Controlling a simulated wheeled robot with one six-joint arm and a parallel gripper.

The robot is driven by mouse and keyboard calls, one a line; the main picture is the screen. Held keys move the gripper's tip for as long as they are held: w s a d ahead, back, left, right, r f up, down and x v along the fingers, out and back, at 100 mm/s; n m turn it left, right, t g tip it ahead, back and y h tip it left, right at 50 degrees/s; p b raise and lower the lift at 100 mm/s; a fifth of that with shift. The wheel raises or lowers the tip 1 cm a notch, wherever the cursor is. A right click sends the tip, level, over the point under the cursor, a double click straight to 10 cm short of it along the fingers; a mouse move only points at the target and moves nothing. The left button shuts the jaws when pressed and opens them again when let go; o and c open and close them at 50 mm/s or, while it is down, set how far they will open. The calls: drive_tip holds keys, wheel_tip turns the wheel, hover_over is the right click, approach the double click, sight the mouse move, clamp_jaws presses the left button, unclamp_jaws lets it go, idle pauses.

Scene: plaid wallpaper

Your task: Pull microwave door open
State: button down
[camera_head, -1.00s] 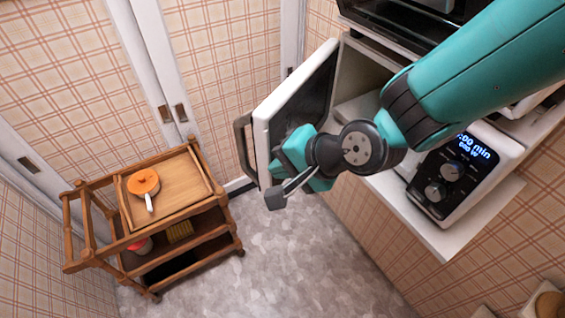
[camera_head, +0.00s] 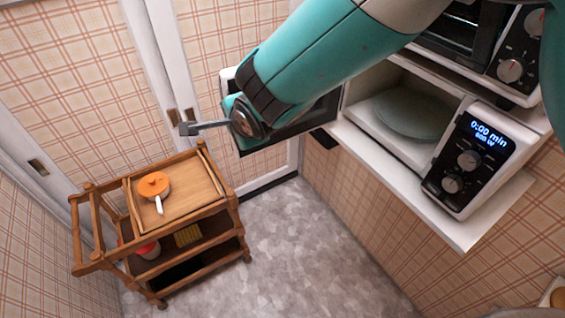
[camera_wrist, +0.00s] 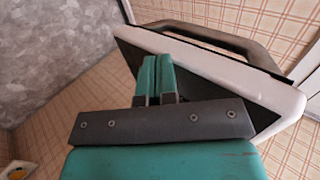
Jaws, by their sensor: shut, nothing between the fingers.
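The white microwave (camera_head: 505,163) stands on a shelf at the right in the head view, its cavity open with a round glass plate (camera_head: 412,113) inside. Its door (camera_head: 322,112) is swung wide open to the left, partly hidden behind my arm. In the wrist view the door's white edge (camera_wrist: 225,78) runs across, with the dark bar handle (camera_wrist: 215,37) on its far side. My gripper (camera_wrist: 157,60) is shut and empty, at the door's dark inner side, away from the handle. I cannot tell whether the fingers touch the door.
Another dark-fronted oven (camera_head: 463,45) sits above the microwave. The grey floor (camera_head: 300,250) between cart and shelf is clear.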

drive_tip(key=shift+w+a, duration=0.25)
drive_tip(key=shift+w, duration=0.05)
drive_tip(key=s+d+f+b+v, duration=0.15)
drive_tip(key=b+v, duration=0.45)
drive_tip(key=v, duration=0.7)
drive_tip(key=s+d+n+g+h, duration=0.25)
drive_tip(key=d+n, duration=0.35)
drive_tip(key=d, duration=0.5)
drive_tip(key=s+d+n+g+y, duration=0.1)
drive_tip(key=s+d+n+g, duration=0.4)
drive_tip(key=s+d+n, duration=0.5)
drive_tip(key=s+n, duration=0.2)
drive_tip(key=s, duration=0.1)
drive_tip(key=shift+d, duration=0.25)
drive_tip(key=shift+a, duration=0.1)
